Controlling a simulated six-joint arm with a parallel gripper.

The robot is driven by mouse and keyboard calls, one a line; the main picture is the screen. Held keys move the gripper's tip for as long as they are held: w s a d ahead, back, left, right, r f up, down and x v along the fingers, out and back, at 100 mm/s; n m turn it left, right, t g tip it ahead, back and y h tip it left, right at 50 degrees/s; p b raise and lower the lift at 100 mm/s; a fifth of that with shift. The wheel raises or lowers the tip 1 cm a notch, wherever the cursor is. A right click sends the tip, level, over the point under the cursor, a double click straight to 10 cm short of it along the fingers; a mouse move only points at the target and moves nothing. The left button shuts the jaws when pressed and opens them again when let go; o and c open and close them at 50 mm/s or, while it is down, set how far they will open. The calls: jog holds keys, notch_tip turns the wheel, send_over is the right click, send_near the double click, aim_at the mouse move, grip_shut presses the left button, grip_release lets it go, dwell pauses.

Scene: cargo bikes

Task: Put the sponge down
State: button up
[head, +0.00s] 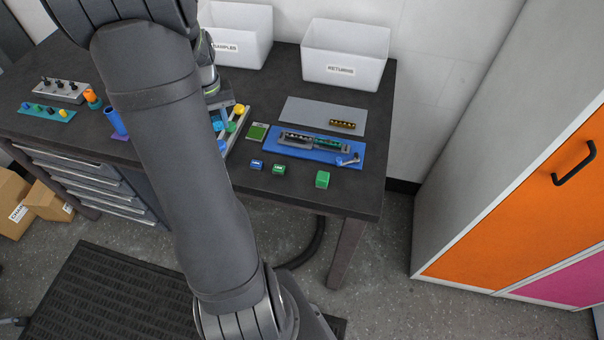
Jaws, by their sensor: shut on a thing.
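My gripper (222,104) is low over the dark workbench (373,185), mostly behind my own arm. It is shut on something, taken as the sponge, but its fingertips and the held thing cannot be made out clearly. A small flat green piece with a pale rim (257,131) lies on the bench just right of my gripper. I cannot tell what it is.
White bins marked SAMPLES (238,35) and RETURNS (345,55) stand at the back. A grey mat (305,113) and blue tray (343,156) lie at right. Small blue and green blocks (322,180) sit near the front edge. An orange-fronted cabinet (540,190) stands right.

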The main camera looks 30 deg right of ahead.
jog(key=s+d+r+m, duration=0.2)
jog(key=s+d, duration=0.6)
jog(key=s, duration=0.3)
jog(key=s+d+r+m, duration=0.3)
jog(key=s+d, duration=0.4)
jog(key=s, duration=0.4)
jog(key=s+m, duration=0.2)
jog(key=s, duration=0.8)
send_over(300, 180)
notch_tip(300, 180, down, 6)
jog(key=shift+d+f, duration=0.1)
jog(key=shift+f, duration=0.15)
jog(key=shift+w+f, duration=0.15)
jog(key=shift+f, duration=1.9)
jog(key=shift+f, duration=0.4)
jog(key=o, duration=0.7)
jog(key=shift+o, duration=0.2)
notch_tip(300, 180, up, 13)
